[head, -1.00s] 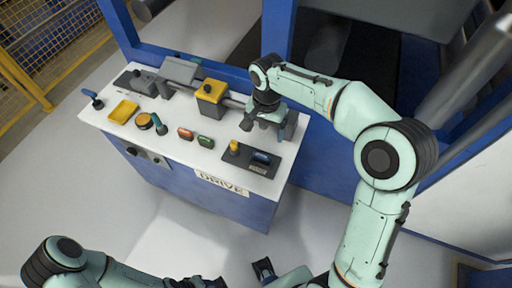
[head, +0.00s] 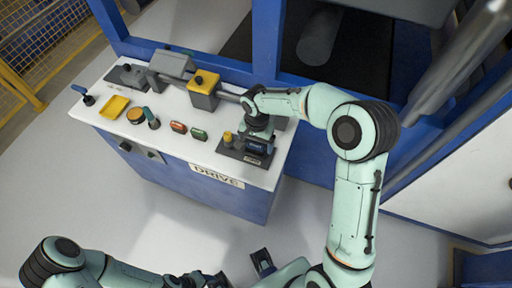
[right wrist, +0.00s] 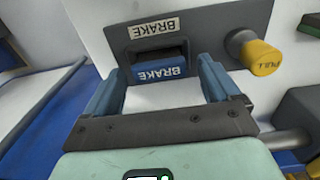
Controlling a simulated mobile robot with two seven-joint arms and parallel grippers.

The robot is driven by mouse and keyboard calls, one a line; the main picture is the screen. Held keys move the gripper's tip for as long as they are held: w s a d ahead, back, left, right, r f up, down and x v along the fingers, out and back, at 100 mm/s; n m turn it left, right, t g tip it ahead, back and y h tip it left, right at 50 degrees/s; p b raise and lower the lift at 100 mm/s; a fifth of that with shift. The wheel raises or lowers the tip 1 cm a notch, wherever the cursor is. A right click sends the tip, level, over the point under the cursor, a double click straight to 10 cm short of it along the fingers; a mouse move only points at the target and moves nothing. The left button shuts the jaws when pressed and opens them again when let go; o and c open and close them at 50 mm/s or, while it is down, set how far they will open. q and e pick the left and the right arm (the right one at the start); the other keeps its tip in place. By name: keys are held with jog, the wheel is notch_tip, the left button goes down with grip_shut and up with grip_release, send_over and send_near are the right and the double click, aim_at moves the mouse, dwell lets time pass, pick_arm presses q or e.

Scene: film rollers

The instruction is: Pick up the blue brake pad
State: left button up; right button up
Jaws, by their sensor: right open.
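The blue brake pad (right wrist: 160,70) sits in a slot of a dark plate (right wrist: 205,35) marked BRAKE, in the right wrist view. In the head view the pad (head: 256,147) shows partly, just below my right gripper. My right gripper (right wrist: 160,80) is open, with one blue finger on each side of the pad. I cannot tell whether the fingers touch it. My left gripper (head: 212,280) is low in the head view, away from the console, and its jaws are not clear.
A yellow PULL knob (right wrist: 261,58) stands on the dark plate beside the pad. Blue frame posts stand behind.

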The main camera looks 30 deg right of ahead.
jog(key=c, duration=1.2)
jog(key=shift+r, duration=0.1)
